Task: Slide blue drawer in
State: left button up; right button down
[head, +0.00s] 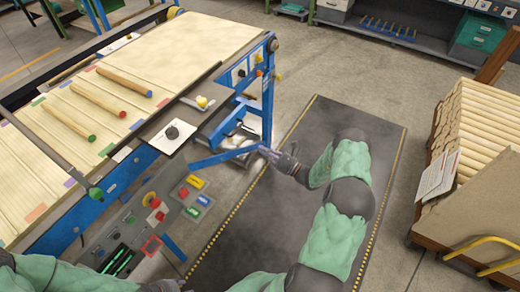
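The blue drawer (222,158) stands out from the right side of the blue-framed work table, below its top. Its blue front is a long bar, and pale and dark items show in the open space behind it. My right gripper (272,154) is at the right end of the drawer front, very close to it or touching; I cannot tell which. Its fingers are small and I cannot make out whether they are open or shut. My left gripper (178,286) is only partly seen at the bottom edge, away from the drawer.
Wooden rods (98,104) lie on the work table (205,40). A control panel (120,235) with coloured buttons is left of the drawer. A dark mat (335,120) covers the floor at right. A cart of turned wood (480,120) stands far right.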

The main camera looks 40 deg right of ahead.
jog(key=b+x, duration=0.2)
jog(key=x, duration=0.9)
jog(key=shift+w, duration=0.15)
jog(key=shift+f, duration=0.1)
jog(key=shift+a, duration=0.1)
jog(key=b+x, duration=0.1)
jog(key=x, duration=0.2)
jog(key=f+b+x, duration=0.1)
jog(key=x, duration=0.2)
jog(key=f+b+x, duration=0.1)
jog(key=x, duration=0.3)
jog(key=shift+w+a+b, duration=0.1)
jog(key=shift+w+b, duration=0.1)
jog(key=shift+b, duration=0.1)
jog(key=shift+w, duration=0.15)
jog(key=shift+r, duration=0.2)
